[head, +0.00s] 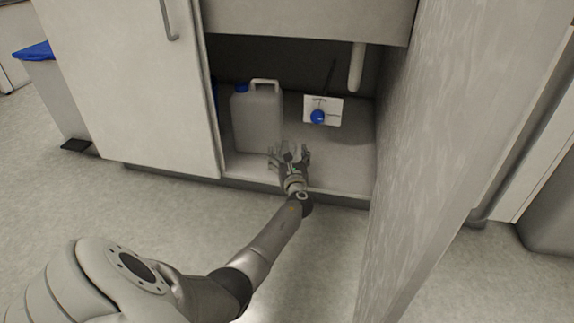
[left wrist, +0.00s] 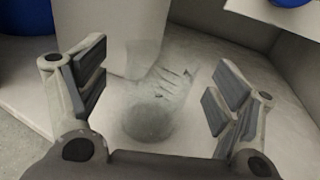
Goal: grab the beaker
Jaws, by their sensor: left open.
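The beaker (left wrist: 160,100) is a clear glass cylinder with dark markings. It is on the pale cabinet floor, between the spread fingers of my left gripper and ahead of its palm, as the left wrist view shows. My left gripper (head: 289,154) is open inside the front of the under-sink cabinet, just right of the canister. The left wrist view shows both finger pads (left wrist: 158,92) wide apart, with a gap to the glass on each side. In the head view the beaker is hard to make out behind the fingers. My right gripper is not in view.
A grey canister (head: 257,120) with a blue cap stands close left of the gripper. A white card with a round blue object (head: 318,117) is at the back. A pipe (head: 356,68) hangs from above. The open door (head: 430,150) bounds the right.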

